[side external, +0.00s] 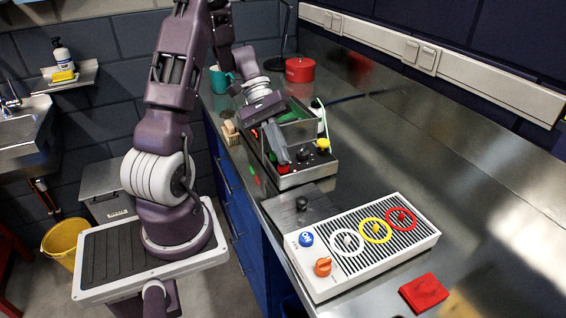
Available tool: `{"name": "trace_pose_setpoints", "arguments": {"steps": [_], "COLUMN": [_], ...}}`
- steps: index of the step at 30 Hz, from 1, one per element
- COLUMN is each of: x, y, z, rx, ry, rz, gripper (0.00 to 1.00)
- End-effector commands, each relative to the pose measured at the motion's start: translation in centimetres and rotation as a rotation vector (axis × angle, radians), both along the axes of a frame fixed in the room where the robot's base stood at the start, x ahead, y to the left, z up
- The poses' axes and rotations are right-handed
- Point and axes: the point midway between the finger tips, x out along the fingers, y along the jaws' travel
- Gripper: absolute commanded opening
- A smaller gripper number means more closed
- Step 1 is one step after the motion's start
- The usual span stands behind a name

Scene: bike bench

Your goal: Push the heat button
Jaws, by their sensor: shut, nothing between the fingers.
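My gripper (283,158) is shut and empty. It points down at the front of a metal box (310,176) on the steel counter. The box front carries dark knobs (303,154), a yellow knob (323,144) and a small red part (272,157) beside my fingers. I cannot tell which of these is the heat button, or whether my fingertips touch the box. My gripper hides part of the box front.
A white panel (420,243) with coloured rings, a blue button (306,239) and an orange knob (323,267) lies nearer the camera. A dark plate (285,217), red block (424,292), red pot (300,70) and teal mug (219,80) also stand on the counter.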

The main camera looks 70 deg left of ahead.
Motion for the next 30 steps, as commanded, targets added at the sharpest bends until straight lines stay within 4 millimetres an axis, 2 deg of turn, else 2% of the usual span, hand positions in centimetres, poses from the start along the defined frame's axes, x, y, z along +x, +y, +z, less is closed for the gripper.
{"name": "trace_pose_setpoints", "arguments": {"steps": [7,15,26,30], "x": [0.0,-0.1,-0.1,-0.1], "y": [0.0,0.0,0.0,0.1], "z": [-1.0,-1.1,-0.4,1.0], "rx": [0.001,0.000,0.002,0.004], "ry": [0.001,0.005,0.004,0.000], "rz": [-0.001,-0.002,-0.001,-0.002], "gripper": [0.00,0.00,0.00,0.00]}}
